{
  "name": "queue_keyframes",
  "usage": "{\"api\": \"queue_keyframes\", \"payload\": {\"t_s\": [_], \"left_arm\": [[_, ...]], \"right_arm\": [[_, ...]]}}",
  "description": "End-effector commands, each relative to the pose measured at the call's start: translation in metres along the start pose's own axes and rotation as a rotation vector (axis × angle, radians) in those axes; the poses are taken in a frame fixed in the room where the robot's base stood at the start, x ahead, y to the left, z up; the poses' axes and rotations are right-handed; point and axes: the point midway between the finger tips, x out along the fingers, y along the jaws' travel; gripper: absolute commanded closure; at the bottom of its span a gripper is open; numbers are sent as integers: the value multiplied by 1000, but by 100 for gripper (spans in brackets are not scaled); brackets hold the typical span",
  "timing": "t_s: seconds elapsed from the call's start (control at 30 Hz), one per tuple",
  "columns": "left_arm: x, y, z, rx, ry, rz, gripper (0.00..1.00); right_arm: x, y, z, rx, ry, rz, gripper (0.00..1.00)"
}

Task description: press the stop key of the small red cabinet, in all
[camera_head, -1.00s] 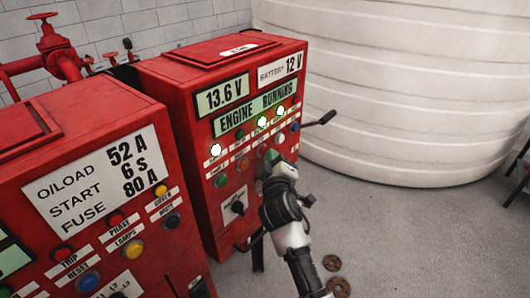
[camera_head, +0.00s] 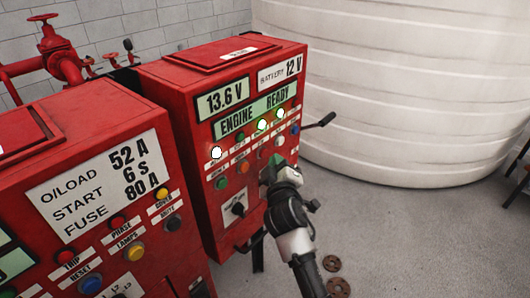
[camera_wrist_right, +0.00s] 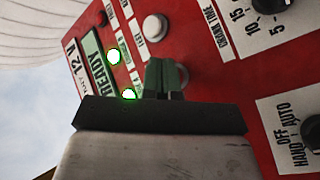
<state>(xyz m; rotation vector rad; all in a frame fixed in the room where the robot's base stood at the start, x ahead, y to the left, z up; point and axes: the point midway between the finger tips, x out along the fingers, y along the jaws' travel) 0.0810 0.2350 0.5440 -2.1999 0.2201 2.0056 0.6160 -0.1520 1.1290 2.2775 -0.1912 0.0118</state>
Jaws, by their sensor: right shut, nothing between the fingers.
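The small red cabinet (camera_head: 222,125) stands in the middle of the head view. Its display (camera_head: 256,113) reads ENGINE READY, with lit white-green lamps below it. Rows of small coloured keys run under the lamps. I cannot read which one is the stop key; my gripper hides part of the lower row. My right gripper (camera_head: 271,176) is shut and empty, with its fingertips close in front of the lower right keys; I cannot tell if they touch. In the right wrist view the shut fingertips (camera_wrist_right: 163,76) are over the red panel, near a white round key (camera_wrist_right: 155,27). My left gripper is not in view.
A larger red cabinet (camera_head: 60,150) stands close on the left. A dark handle (camera_head: 318,121) sticks out from the small cabinet's right side. A big white tank (camera_head: 390,90) stands behind. Grey floor (camera_head: 400,240) is free at the right, with two rusty discs lying near the front.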

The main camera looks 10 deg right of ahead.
Motion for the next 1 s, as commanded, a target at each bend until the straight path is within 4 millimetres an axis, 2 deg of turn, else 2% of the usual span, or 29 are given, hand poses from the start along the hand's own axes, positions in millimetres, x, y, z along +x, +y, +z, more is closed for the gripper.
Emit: {"api": "queue_keyframes", "payload": {"t_s": [0.27,0.7,1.0], "left_arm": [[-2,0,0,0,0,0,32],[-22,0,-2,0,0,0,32],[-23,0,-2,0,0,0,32]], "right_arm": [[-2,2,1,-1,-1,0,100],[-30,23,22,-1,-1,0,100],[-35,25,26,0,-1,0,100]]}}
